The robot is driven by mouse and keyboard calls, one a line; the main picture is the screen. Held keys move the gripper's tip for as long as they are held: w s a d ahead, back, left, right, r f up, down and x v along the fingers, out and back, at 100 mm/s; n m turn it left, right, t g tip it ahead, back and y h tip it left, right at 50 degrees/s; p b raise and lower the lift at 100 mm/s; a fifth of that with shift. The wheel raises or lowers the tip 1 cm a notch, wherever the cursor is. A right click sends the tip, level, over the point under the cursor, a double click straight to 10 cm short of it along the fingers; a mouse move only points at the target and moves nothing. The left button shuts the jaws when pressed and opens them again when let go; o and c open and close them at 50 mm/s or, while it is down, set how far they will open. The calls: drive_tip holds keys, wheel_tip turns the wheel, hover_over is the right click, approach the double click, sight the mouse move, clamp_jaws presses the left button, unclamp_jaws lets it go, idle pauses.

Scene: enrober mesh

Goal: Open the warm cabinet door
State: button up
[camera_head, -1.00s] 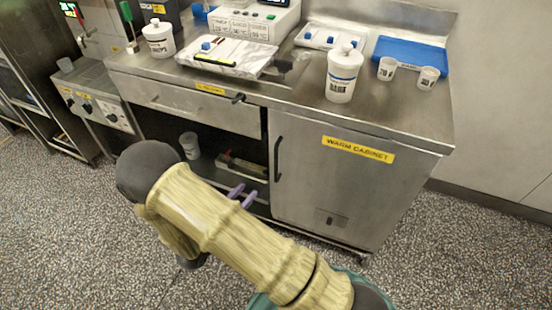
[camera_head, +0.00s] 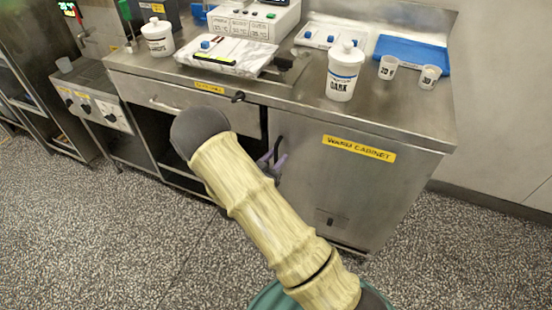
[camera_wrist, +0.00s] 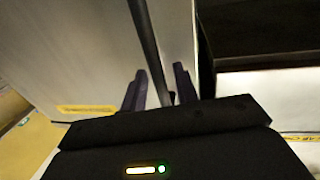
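The warm cabinet door (camera_head: 340,190) is a grey steel panel with a yellow "WARM CABINET" label (camera_head: 358,149), and it is shut. Its dark vertical bar handle (camera_head: 278,152) is at the door's left edge, partly hidden by my gripper. My gripper (camera_head: 273,160), with purple-looking fingers, is at the handle. In the wrist view the handle (camera_wrist: 148,45) runs between the two fingers of my gripper (camera_wrist: 159,80), with a gap visible on both sides. The fingers are apart and do not appear closed on the bar.
An open dark shelf space (camera_head: 158,130) lies left of the door, largely hidden by my arm. The steel counter (camera_head: 400,115) above carries a white lidded jar (camera_head: 342,75), small cups and a blue tray (camera_head: 412,52). Speckled floor in front is clear.

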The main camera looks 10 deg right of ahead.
drive_tip(key=shift+w+d, duration=0.15)
drive_tip(key=shift+d, duration=0.05)
drive_tip(key=shift+c, duration=0.2)
clamp_jaws()
